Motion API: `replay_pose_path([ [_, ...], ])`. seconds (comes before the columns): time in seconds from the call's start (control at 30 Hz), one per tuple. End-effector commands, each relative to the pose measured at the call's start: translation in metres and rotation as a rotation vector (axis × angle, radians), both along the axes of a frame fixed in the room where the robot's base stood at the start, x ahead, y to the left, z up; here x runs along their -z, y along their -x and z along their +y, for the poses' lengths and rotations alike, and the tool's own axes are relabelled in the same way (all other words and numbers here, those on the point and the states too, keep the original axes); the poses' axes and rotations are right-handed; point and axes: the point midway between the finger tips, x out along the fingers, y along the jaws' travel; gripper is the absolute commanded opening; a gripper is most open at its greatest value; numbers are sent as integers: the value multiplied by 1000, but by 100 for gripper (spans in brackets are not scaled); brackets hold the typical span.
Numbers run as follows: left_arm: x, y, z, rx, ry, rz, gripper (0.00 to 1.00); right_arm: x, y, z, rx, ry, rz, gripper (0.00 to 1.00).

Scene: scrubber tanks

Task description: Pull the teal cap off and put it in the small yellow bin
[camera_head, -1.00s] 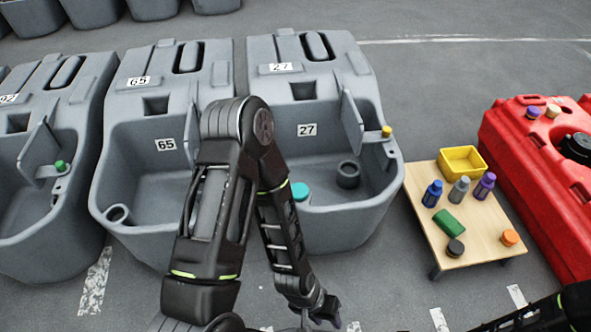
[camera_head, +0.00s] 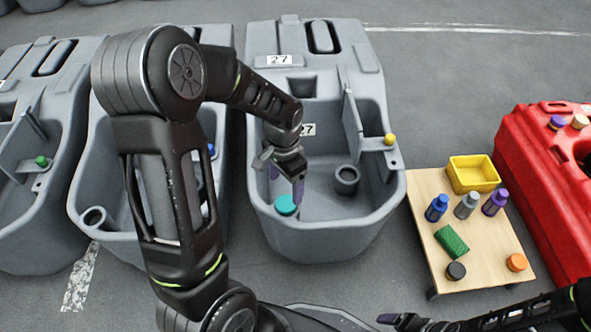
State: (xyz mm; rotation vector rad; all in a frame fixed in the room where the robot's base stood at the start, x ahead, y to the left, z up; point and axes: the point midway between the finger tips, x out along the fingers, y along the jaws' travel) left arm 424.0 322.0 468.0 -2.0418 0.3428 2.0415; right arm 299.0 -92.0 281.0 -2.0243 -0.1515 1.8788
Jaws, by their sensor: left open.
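The teal cap (camera_head: 284,205) sits at the front left inside the grey tank marked 27 (camera_head: 330,238). My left gripper (camera_head: 286,190) is open and points down just above and behind the cap. I cannot tell whether a finger touches the cap. The small yellow bin (camera_head: 472,175) stands at the back of the low wooden table (camera_head: 485,238) on the right and looks empty. My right gripper (camera_head: 400,320) shows at the bottom edge, low and far from the cap; its jaws are unclear.
Blue (camera_head: 437,208), grey (camera_head: 466,206) and purple (camera_head: 495,202) bottles stand in front of the bin. A divider (camera_head: 352,128) rises inside the tank. A red tank (camera_head: 550,190) stands right of the table.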

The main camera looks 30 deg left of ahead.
Motion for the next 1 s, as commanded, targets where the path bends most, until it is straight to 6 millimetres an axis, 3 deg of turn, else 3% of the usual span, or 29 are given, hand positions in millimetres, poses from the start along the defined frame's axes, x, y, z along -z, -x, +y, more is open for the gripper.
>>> replay_pose_path([
  [0.47, 8, 1, 1, -1, -1, 4, 79, 4, 0, 0, 0, 0, 0, 85],
  [1.0, 76, 1, 1, -1, 0, 4, 79, 34, -5, 1, 7, 3, -14, 85],
])
